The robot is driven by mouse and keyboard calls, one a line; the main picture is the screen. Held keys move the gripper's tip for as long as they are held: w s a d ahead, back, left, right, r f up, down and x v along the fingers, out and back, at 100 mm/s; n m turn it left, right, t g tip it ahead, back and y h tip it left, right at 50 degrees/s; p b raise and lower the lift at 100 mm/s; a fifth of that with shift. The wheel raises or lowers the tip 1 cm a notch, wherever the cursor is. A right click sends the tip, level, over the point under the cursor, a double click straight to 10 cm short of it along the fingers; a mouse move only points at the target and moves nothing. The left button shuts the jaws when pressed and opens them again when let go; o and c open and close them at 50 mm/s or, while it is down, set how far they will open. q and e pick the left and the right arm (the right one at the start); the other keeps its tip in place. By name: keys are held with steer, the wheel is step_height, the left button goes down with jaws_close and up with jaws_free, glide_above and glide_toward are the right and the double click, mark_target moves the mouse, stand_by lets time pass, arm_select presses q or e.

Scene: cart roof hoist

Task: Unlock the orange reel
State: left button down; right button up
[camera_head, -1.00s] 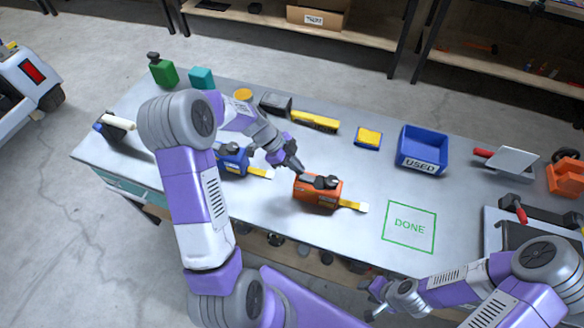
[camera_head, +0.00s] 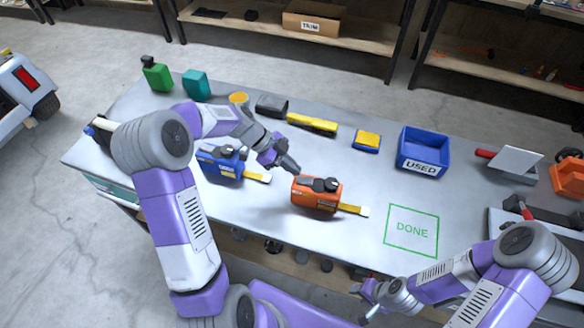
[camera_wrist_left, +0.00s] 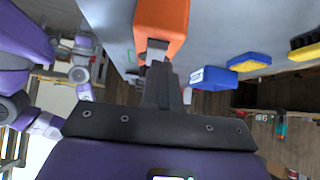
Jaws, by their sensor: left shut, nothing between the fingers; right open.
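The orange reel (camera_head: 315,198) lies on the workbench, with dark parts (camera_head: 322,184) on top and a yellow strap end (camera_head: 352,209) sticking out to the right. My left gripper (camera_head: 294,168) is shut and empty, its tips at the reel's upper left edge. In the left wrist view the shut fingers (camera_wrist_left: 157,72) point at the orange reel (camera_wrist_left: 163,22), over a small grey part at its end; I cannot tell whether they touch. My right gripper (camera_head: 368,294) is open and empty near the bench's front edge, away from the reel.
A blue reel (camera_head: 212,166) lies left of the orange one, below my left forearm. Behind stand a yellow tool (camera_head: 313,125), a blue-yellow block (camera_head: 366,140) and a blue USED bin (camera_head: 423,150). The green DONE square (camera_head: 411,231) on the right is empty.

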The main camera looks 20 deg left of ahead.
arm_select(q)
steer(key=shift+r, duration=0.1)
steer(key=p+v, duration=0.2)
steer(key=v, duration=1.1)
steer(key=shift+p, duration=0.4)
steer(key=shift+d+r, duration=0.1)
